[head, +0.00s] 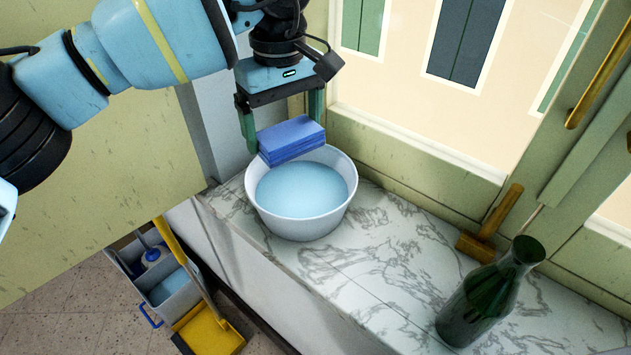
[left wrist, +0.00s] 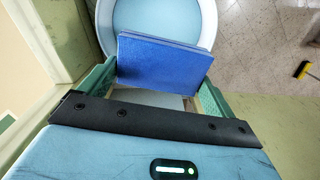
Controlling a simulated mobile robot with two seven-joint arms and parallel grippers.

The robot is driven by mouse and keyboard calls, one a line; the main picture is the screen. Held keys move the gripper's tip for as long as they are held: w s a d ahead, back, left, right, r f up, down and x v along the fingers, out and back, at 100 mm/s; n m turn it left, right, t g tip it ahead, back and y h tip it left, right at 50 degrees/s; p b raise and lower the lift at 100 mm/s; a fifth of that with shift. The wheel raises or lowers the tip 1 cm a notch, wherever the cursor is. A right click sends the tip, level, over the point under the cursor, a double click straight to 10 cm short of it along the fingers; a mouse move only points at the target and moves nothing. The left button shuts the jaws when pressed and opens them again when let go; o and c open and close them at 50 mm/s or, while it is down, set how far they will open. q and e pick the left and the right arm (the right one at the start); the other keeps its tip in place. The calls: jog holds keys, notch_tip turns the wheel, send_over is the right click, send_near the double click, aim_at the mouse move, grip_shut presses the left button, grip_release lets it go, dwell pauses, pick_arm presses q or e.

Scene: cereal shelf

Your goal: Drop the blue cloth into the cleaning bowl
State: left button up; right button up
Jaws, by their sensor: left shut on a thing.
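The blue cloth (head: 291,139) is a folded, block-like stack. My left gripper (head: 282,130) is shut on it, with a green finger at each side. The cloth is held over the back left part of the cleaning bowl (head: 353,212), a white bowl with light blue liquid in it. In the left wrist view the cloth (left wrist: 163,64) lies between the fingers of the left gripper (left wrist: 160,85) and covers part of the bowl (left wrist: 106,22). Whether the cloth touches the rim I cannot tell. My right gripper is not in view.
The bowl stands on a marble sill (head: 390,245) below a window. A dark green bottle (head: 487,295) and a wooden-handled tool (head: 490,228) stand to the right. A grey cleaning bucket (head: 165,275) and a yellow dustpan (head: 210,332) are on the floor below left. The sill between bowl and bottle is clear.

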pick_arm(q)
jog(key=shift+s+a, duration=0.1)
jog(key=shift+a, duration=0.05)
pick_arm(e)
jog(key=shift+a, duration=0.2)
pick_arm(q)
jog(key=shift+f, duration=0.15)
jog(key=shift+f+b, duration=0.6)
jog(key=shift+f, duration=2.2)
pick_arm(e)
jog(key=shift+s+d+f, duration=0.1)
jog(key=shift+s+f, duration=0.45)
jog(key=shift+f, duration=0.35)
pick_arm(q)
jog(key=o, duration=0.7)
